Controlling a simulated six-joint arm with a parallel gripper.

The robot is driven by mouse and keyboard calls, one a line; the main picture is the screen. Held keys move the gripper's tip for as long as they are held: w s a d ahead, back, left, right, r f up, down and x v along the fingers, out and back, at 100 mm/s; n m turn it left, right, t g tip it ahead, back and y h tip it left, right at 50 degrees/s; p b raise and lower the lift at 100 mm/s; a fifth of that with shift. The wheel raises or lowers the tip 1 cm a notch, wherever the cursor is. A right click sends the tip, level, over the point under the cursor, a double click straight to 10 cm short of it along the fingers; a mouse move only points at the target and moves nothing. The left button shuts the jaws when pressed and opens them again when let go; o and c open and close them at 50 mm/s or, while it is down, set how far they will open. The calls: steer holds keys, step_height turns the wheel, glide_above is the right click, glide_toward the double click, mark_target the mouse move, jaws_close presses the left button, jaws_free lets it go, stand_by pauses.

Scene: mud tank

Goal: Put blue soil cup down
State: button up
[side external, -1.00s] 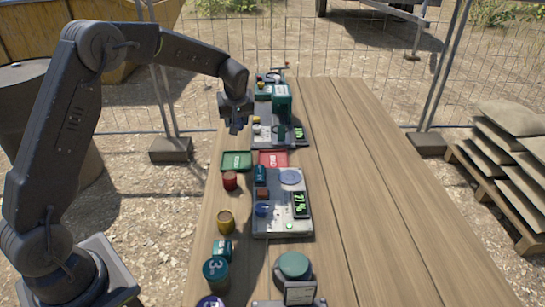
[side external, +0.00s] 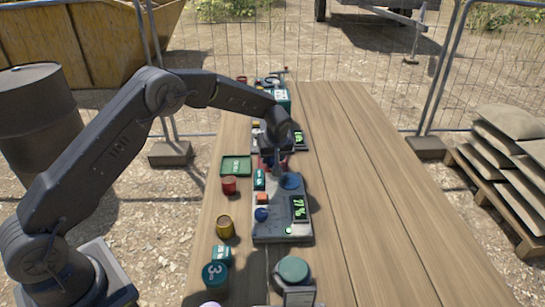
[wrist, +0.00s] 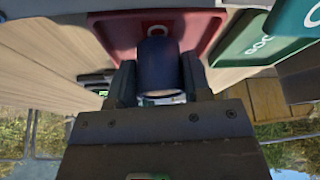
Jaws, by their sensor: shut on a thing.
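The blue soil cup (wrist: 157,62) is a dark blue cylinder between my two fingers in the wrist view, with a pale rim at its near end. My gripper (side external: 277,164) is shut on it. In the side view the gripper points down over the red tray (side external: 288,160), and the cup is hard to make out there. The red tray (wrist: 108,32) shows behind the cup in the wrist view. I cannot tell whether the cup touches the tray. My gripper and arm cover much of the tray in the side view.
A green tray (side external: 236,166) lies left of the red one. A grey device (side external: 282,229) with a lit display and a round blue pad (side external: 291,181) is in front. Red (side external: 229,185) and yellow (side external: 225,227) cups stand along the left edge. The table's right side is clear.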

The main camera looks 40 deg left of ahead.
steer(key=shift+f, duration=0.2)
steer(key=o, duration=0.7)
steer(key=shift+f, duration=0.1)
steer(key=shift+o, duration=0.2)
steer(key=v, duration=1.2)
steer(key=shift+r, duration=0.2)
steer(key=s+d+r+m+t+h, duration=0.2)
steer(key=s+r+m, duration=0.4)
steer(key=s+r, duration=1)
steer(key=s+d+f+m, duration=0.1)
steer(key=s+f+m, duration=0.1)
steer(key=s, duration=0.8)
steer(key=s+f+m+t+h, duration=0.1)
steer(key=s+f+m, duration=0.1)
steer(key=s, duration=0.8)
steer(key=shift+s+d+m+h, duration=0.2)
steer(key=shift+d+m+h, duration=0.15)
steer(key=shift+m, duration=0.25)
